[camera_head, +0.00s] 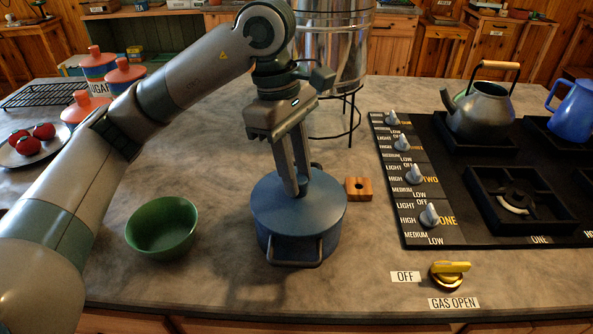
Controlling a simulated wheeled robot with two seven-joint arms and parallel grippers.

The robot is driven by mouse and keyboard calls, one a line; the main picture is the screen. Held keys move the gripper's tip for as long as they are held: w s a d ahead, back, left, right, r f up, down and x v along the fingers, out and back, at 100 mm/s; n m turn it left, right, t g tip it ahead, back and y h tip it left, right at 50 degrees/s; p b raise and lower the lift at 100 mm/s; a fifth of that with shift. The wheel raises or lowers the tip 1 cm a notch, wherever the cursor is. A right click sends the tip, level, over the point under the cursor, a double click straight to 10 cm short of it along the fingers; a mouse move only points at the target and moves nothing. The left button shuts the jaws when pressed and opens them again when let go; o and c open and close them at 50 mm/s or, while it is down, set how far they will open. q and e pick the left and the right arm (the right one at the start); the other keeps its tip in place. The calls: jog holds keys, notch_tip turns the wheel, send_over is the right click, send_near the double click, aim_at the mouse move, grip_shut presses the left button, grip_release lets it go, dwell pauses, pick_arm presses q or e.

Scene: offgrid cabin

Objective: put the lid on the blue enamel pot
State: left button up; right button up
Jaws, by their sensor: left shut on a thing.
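The blue enamel pot (285,240) stands on the grey countertop in the middle of the view, with a handle at its front. The blue lid (275,205) lies over the pot's mouth and looks level. I cannot tell whether its edge sits fully on the rim all round. My left gripper (296,187) points down from above, with its fingers shut on the lid near its middle. The fingers hide the part they grip. My right gripper is not in view.
A green bowl (162,228) stands left of the pot. A small wooden block (359,188) is close on the right. The gas stove (470,200) with a kettle (480,108) fills the right side. A steel container (335,45) on a wire stand is behind.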

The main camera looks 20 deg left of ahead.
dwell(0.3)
pick_arm(q)
jog(key=shift+f, duration=0.1)
dwell(0.5)
jog(key=o, duration=1.8)
jog(key=shift+w+a+r+p, duration=0.15)
jog(key=shift+r+p, duration=0.25)
jog(key=shift+r, duration=0.75)
jog(key=shift+s+a+r+p, duration=0.1)
jog(key=shift+a+r+p, duration=0.25)
jog(key=shift+r, duration=0.8)
jog(key=shift+w+a+r+p, duration=0.15)
jog(key=shift+r+p, duration=0.3)
jog(key=shift+r, duration=0.7)
jog(key=shift+r, duration=0.1)
